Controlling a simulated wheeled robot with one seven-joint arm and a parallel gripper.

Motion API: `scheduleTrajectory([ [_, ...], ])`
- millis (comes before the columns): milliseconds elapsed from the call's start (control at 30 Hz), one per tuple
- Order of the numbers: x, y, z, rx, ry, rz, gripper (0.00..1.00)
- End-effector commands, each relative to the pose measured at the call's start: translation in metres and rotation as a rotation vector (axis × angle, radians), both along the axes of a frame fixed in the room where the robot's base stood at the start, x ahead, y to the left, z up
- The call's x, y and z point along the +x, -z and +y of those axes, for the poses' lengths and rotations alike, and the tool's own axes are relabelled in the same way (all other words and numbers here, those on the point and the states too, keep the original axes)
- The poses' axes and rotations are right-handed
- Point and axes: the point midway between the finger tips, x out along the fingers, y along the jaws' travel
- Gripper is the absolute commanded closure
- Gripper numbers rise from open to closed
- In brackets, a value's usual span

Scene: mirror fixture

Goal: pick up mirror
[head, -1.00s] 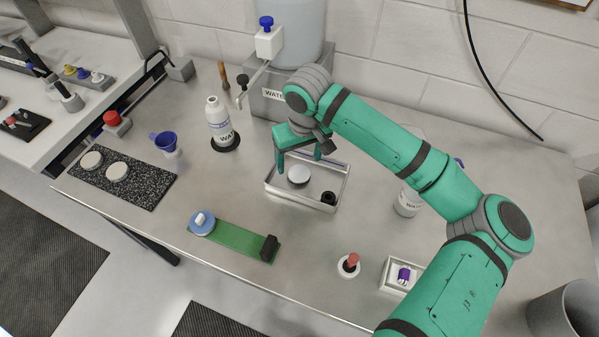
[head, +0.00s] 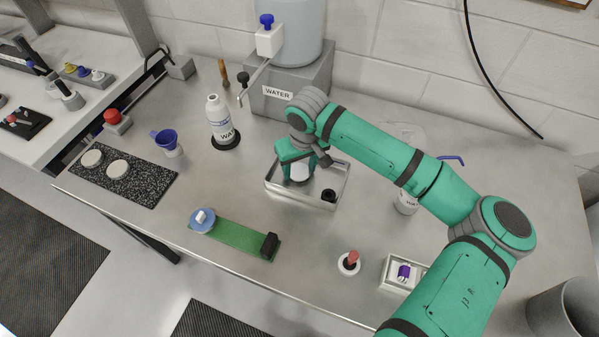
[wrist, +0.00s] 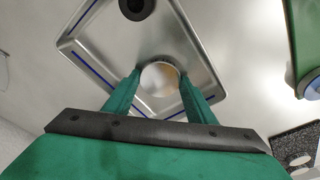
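The mirror (head: 299,173) is a small round pale disc in the shallow metal tray (head: 337,183). My gripper (head: 301,177) has come down into the tray over it. In the wrist view the mirror (wrist: 160,77) lies between the two green fingertips of my gripper (wrist: 160,84), one on each side. The fingers are spread about the disc's width apart. Whether they touch its rim cannot be made out. The mirror's near edge is partly hidden in the head view.
A black ring-shaped part (head: 328,196) sits in the tray's right side. A bottle (head: 220,122) stands left behind the tray, and a water tank (head: 290,85) behind. A green strip (head: 240,238) with a blue round piece lies in front. The bench between is bare.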

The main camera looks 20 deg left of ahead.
Motion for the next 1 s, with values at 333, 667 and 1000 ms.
scheduleTrajectory([
  [333, 0.0, -0.001, 0.0, 0.0, 0.0, 0.0, 0.75],
  [667, 0.0, -0.028, 0.001, 0.001, -0.002, -0.002, 0.75],
  [1000, -0.058, -0.095, -0.011, 0.003, -0.009, -0.002, 0.75],
])
